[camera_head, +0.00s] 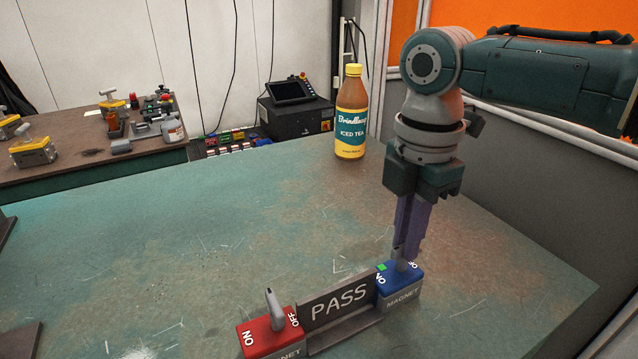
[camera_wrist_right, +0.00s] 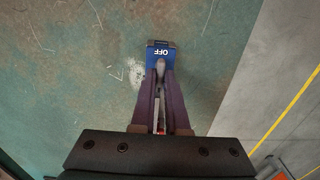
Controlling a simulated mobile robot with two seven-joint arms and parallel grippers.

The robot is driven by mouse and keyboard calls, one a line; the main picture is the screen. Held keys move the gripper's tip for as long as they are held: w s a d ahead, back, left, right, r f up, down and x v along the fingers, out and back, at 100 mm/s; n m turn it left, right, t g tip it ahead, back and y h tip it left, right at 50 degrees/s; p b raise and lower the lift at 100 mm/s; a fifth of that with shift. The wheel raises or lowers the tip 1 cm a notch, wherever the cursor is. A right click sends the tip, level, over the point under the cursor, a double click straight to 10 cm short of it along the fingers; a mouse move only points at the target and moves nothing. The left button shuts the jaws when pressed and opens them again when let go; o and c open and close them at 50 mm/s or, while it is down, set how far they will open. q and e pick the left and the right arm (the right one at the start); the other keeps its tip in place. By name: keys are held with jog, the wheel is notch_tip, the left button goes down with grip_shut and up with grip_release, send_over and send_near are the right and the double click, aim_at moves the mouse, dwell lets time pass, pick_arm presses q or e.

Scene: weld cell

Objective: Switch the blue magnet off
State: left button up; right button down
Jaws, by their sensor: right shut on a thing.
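The blue magnet (camera_head: 397,294) sits on the green table at the right end of a grey PASS plate (camera_head: 339,305). A green patch shows on its top. My right gripper (camera_head: 403,248) points down over it, shut on its grey lever. In the right wrist view, the purple fingers (camera_wrist_right: 160,85) close on the lever (camera_wrist_right: 160,66), and the OFF label on the blue magnet (camera_wrist_right: 160,53) shows just beyond it. The fingers hide much of the top and the ON label there. My left gripper is not in view.
A red magnet (camera_head: 262,340) with its own grey lever stands at the plate's left end. An iced tea bottle (camera_head: 351,115) stands at the table's far edge. A side bench (camera_head: 75,167) holds yellow-topped clamps and tools. The table's middle is clear.

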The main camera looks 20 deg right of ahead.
jog(key=shift+r, duration=0.1)
dwell(0.3)
jog(key=shift+m+p, duration=0.3)
jog(key=shift+p, duration=0.1)
jog(key=m+p, duration=0.2)
jog(key=shift+r+m, duration=0.15)
jog(key=shift+m, duration=0.15)
jog(key=m+p, duration=0.2)
jog(key=shift+m, duration=0.4)
jog(key=m+p, duration=0.1)
jog(key=m, duration=0.1)
jog(key=shift+a+m, duration=0.1)
jog(key=shift+m, duration=0.2)
jog(key=m+p, duration=0.2)
jog(key=m, duration=0.2)
jog(key=shift+m, duration=0.3)
jog(key=shift+m+p, duration=0.5)
jog(key=shift+m, duration=1.8)
jog(key=shift+f, duration=0.2)
